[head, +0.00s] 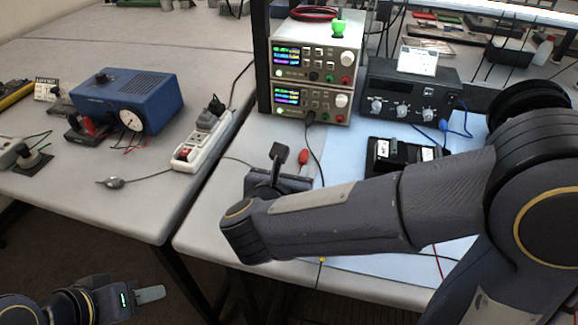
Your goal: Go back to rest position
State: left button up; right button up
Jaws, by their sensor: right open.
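My left gripper (150,293) is low at the left, in front of the tables and over the dark floor. My right arm comes in from the right and reaches leftward across the front of the right table (208,240). Its wrist (245,232) is near that table's front left. My right gripper is open, but the wrist and forearm hide most of it. No object is seen held in it. A dark upright piece (279,154) with a stem shows just behind the wrist.
Two stacked power supplies (318,60) and a dark knobbed unit (410,95) stand behind my right arm. A small red-topped item (303,157) is close to the wrist. A blue box (125,98) and a white power strip (203,138) are on the left table (60,195).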

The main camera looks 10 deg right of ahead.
jog(key=s+d+r+n+y+p, duration=0.1)
jog(key=d+r+n+y+p, duration=0.1)
jog(key=r+n+y, duration=0.6)
jog(key=d+r+n+y+p, duration=0.2)
jog(key=d+n+y, duration=0.1)
jog(key=n, duration=1)
jog(key=s+d+f+n+g, duration=0.2)
jog(key=s+d+f+n, duration=0.1)
jog(key=s+n, duration=0.3)
jog(key=s+d+f+n+g+h+p, duration=0.1)
jog(key=s+d+f+n+g, duration=0.1)
jog(key=s+n, duration=0.4)
jog(key=s+d+f+n+g+h+p, duration=0.1)
jog(key=s+d+f+n+g, duration=0.1)
jog(key=s+d+f+n, duration=0.2)
jog(key=shift+s+d+n+g, duration=0.15)
jog(key=shift+s+n+g, duration=0.15)
jog(key=shift+s+n, duration=0.95)
jog(key=shift+s+m, duration=0.15)
jog(key=shift+m, duration=0.1)
